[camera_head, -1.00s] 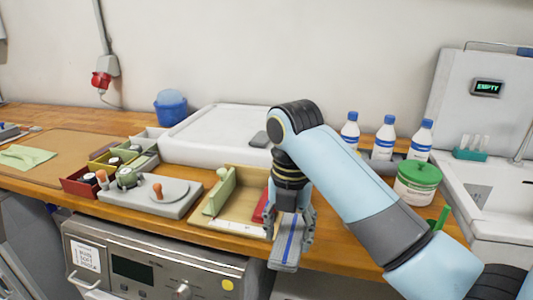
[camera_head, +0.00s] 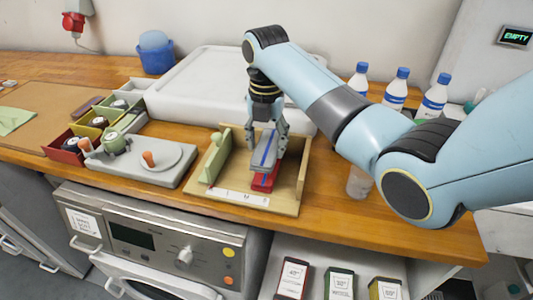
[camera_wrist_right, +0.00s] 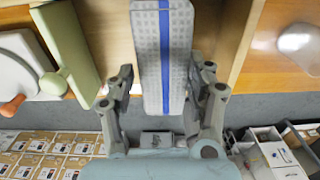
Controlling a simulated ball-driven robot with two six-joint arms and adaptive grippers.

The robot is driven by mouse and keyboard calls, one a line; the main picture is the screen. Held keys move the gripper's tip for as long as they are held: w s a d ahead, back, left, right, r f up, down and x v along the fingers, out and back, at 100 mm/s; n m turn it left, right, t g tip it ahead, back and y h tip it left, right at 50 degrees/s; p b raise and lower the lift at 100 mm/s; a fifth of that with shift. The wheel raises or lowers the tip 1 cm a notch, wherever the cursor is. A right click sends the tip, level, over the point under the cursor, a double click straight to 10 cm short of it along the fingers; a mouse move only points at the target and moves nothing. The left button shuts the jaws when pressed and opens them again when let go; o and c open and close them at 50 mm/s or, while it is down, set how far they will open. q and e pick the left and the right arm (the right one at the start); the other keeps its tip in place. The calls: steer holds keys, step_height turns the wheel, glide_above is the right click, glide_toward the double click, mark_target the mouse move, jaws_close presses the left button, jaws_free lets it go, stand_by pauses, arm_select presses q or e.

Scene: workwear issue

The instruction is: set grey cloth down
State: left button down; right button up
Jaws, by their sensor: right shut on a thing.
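The grey cloth (camera_head: 264,149) is a folded, flat strip with a blue stripe along its middle. My right gripper (camera_head: 267,140) points down with its fingers on either side of the cloth and is shut on it. In the right wrist view the cloth (camera_wrist_right: 165,60) lies between the two fingers (camera_wrist_right: 163,95). In the head view it is over a red folded cloth (camera_head: 265,181), inside a wooden tray (camera_head: 290,208) with a green divider (camera_head: 215,160). I cannot tell whether the grey cloth touches the red one. My left gripper is not in view.
A grey fixture with a round plate (camera_head: 160,158) and small coloured bins (camera_head: 68,155) stand left of the tray. A white lidded case (camera_head: 190,85) is behind it. Several blue-capped bottles (camera_head: 397,90) stand at the back right. The counter's front edge is close to the tray.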

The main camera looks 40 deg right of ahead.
mark_target(267, 154)
steer(key=shift+w+f, duration=0.1)
steer(key=shift+f, duration=0.15)
step_height(267, 154, down, 3)
steer(key=shift+d+f, duration=0.1)
steer(key=shift+f, duration=0.1)
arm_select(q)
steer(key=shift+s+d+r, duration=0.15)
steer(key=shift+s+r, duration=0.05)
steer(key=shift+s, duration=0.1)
arm_select(e)
steer(key=shift+f, duration=0.2)
steer(key=o, duration=1.1)
steer(key=shift+o, duration=0.2)
step_height(267, 154, up, 12)
steer(key=shift+r+b, duration=0.1)
steer(key=shift+b, duration=0.3)
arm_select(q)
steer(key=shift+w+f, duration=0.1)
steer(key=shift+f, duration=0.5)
